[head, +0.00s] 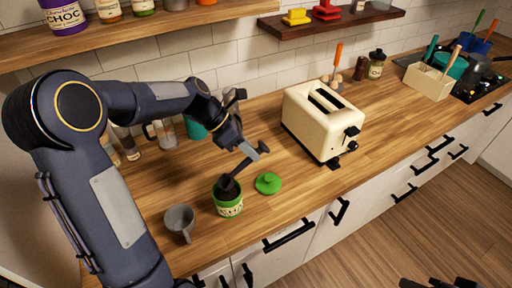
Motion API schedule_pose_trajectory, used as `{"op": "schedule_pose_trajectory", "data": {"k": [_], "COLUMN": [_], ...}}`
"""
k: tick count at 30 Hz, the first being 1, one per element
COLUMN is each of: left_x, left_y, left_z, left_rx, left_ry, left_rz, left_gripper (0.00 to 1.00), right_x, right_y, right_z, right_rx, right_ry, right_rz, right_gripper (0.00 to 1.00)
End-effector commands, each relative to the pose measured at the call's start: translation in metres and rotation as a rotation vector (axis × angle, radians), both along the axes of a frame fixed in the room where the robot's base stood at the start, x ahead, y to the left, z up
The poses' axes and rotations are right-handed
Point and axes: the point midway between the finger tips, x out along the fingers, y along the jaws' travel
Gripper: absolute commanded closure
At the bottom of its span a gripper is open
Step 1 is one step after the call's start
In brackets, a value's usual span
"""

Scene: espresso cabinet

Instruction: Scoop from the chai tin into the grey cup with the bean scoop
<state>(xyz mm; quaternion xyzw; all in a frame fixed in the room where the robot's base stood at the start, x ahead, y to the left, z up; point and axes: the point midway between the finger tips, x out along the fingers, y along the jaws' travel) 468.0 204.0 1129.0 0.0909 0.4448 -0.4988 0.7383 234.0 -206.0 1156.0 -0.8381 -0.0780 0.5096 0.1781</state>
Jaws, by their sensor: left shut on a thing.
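The chai tin (228,208) is a green, open tin with a pale label, upright on the wooden counter. My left gripper (248,152) is above it, shut on the dark handle of the bean scoop (231,183). The scoop slants down, with its bowl at the mouth of the tin; its lower part and contents are hard to make out. The grey cup (179,218) stands upright to the left of the tin, near the counter's front edge. Dark parts at the bottom right edge seem to be my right gripper (440,283), mostly cut off.
A green lid (268,183) lies just right of the tin. A cream toaster (322,120) stands further right. Glass jars and a teal cup (195,128) are behind my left arm. Shelves (150,40) overhang the back. Bare counter (400,125) lies right of the toaster.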

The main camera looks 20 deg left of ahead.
Motion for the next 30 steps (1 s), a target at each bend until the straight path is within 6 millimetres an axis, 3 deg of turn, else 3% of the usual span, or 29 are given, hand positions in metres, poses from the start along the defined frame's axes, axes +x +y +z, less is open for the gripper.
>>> {"op": "schedule_pose_trajectory", "data": {"k": [30], "left_x": [-0.018], "left_y": [0.018], "left_z": [-0.018], "left_rx": [-0.196], "left_ry": [-0.199], "left_rz": [0.001], "left_gripper": [1.00], "right_x": [0.000], "right_y": [0.000], "right_z": [-0.071], "right_rx": [0.000], "right_ry": [0.000], "right_rz": [0.000], "right_gripper": [0.64]}}
